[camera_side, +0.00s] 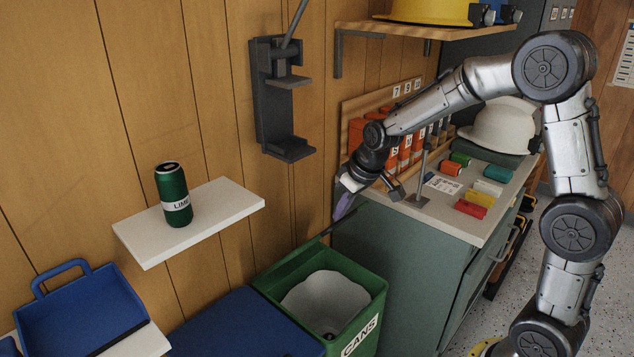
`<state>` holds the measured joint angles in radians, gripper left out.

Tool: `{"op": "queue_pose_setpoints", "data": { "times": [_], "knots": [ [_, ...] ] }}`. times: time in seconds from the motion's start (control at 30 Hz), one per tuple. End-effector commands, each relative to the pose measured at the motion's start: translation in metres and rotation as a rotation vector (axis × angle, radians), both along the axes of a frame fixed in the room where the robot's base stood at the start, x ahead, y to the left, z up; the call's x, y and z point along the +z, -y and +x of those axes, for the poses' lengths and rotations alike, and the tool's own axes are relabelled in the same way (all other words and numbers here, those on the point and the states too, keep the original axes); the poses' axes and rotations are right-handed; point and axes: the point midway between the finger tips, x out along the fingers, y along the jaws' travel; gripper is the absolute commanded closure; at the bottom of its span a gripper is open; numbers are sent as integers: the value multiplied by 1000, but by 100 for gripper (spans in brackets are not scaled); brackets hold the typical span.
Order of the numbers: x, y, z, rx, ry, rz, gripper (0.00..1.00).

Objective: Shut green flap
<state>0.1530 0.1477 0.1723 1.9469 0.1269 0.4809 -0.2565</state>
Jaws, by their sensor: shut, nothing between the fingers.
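The green bin (365,318) labelled CANS stands open at the bottom centre, with a pale liner showing inside. Its flap is not clearly visible; a thin dark edge (328,234) at the bin's back corner, beside the cabinet, may be part of it. My gripper (343,208) is shut and empty, pointing down above the back of the bin, close to that dark edge. I cannot tell whether they touch.
A green-grey cabinet (385,262) stands right of the bin, with coloured blocks on top. A blue lid (245,328) lies left of the bin. A white shelf (235,200) holds a green LIME can (172,190). A dark wall-mounted crusher (272,105) hangs above.

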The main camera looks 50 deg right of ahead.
Motion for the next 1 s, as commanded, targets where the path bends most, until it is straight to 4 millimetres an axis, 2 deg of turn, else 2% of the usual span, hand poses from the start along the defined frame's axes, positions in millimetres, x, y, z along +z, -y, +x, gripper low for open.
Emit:
{"op": "queue_pose_setpoints", "data": {
  "times": [0.03,0.1,0.3,1.0],
  "knots": [
    [-10,0,-14,-3,-6,1,100],
    [-21,0,-27,-2,-5,1,100],
    [-48,0,-54,-2,-2,1,100],
    [-132,1,-110,-2,2,-1,100]
  ]
}}
